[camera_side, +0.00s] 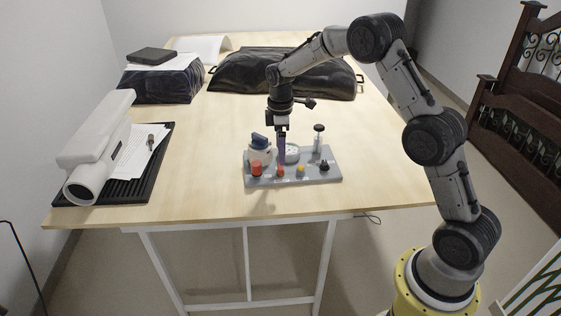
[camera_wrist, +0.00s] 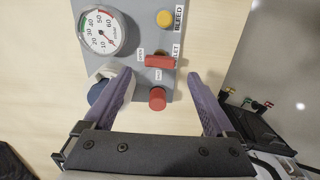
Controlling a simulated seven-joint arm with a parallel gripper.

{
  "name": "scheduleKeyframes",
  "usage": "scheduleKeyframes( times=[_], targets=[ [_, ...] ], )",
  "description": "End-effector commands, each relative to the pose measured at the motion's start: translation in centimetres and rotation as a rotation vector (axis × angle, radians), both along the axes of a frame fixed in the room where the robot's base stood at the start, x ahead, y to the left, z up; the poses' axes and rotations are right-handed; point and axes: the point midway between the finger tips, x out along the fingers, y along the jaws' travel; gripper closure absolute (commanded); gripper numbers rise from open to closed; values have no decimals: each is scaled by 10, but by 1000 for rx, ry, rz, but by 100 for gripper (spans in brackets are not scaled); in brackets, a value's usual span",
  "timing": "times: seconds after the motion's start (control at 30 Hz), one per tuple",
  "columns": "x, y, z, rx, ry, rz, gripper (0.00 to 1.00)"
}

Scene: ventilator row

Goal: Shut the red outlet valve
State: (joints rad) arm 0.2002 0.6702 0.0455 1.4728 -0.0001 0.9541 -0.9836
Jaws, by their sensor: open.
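The red outlet valve (camera_wrist: 160,61) has a bar handle lying left to right in the wrist view, beside a partly covered label ending in "LET". In the side view the valve (camera_side: 280,173) is on the front of the grey panel (camera_side: 333,178). My gripper (camera_wrist: 160,75) is open, with one purple finger on each side of the valve's column and clear space between. In the side view my gripper (camera_side: 281,158) points down over the panel; contact cannot be told there.
A red round knob (camera_wrist: 157,98) sits between the fingers, nearer the palm. A yellow knob (camera_wrist: 164,18) marked BLEED and a dial gauge (camera_wrist: 102,32) are near. A white fitting with a blue knob (camera_side: 259,140) and a dark-topped post (camera_side: 318,138) stand up from the panel.

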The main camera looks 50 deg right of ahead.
Motion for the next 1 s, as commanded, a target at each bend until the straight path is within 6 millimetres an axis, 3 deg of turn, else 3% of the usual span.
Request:
scheduleKeyframes(
  times=[0.1,0.3,0.7,1.0],
  targets=[
    [-1,0,-22,1,4,0,10],
    [0,0,-44,0,1,0,10],
    [0,0,-51,-1,-1,0,10],
    [0,0,-50,-1,-1,0,62]
  ],
)
